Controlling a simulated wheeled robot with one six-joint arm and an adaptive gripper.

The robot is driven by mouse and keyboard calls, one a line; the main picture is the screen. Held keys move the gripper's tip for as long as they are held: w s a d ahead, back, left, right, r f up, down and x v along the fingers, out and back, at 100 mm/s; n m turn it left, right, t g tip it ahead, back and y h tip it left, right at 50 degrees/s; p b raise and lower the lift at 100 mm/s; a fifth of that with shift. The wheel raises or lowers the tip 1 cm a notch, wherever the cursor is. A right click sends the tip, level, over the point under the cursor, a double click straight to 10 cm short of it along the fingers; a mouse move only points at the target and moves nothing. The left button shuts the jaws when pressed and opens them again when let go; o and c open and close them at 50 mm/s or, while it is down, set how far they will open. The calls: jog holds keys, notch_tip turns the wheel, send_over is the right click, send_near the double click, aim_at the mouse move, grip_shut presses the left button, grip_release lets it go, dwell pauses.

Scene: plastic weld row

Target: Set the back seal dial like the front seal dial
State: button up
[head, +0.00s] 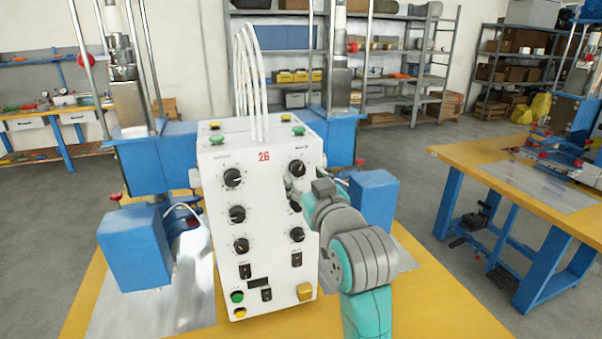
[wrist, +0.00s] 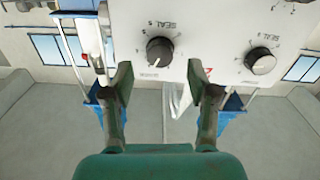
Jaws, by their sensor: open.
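A white control box (head: 265,222) with a red 26 carries two columns of black dials. Its upper left dial (head: 233,177) and upper right dial (head: 297,168) also show in the wrist view, upside down, as the right dial (wrist: 261,61) and left dial (wrist: 160,52). In the head view my arm partly covers the right column's middle dial (head: 295,202).
Lower dials, switches and a yellow button (head: 304,292) are on the same panel. White hoses (head: 250,80) rise from the box top. Blue machine blocks (head: 135,250) and (head: 373,200) flank it.

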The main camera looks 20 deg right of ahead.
aim_at(300, 170)
jog(key=shift+w, duration=1.6)
grip_shut()
jog(key=shift+m, duration=0.4)
jog(key=m, duration=0.4)
jog(key=shift+m, duration=0.3)
jog(key=m, duration=0.5)
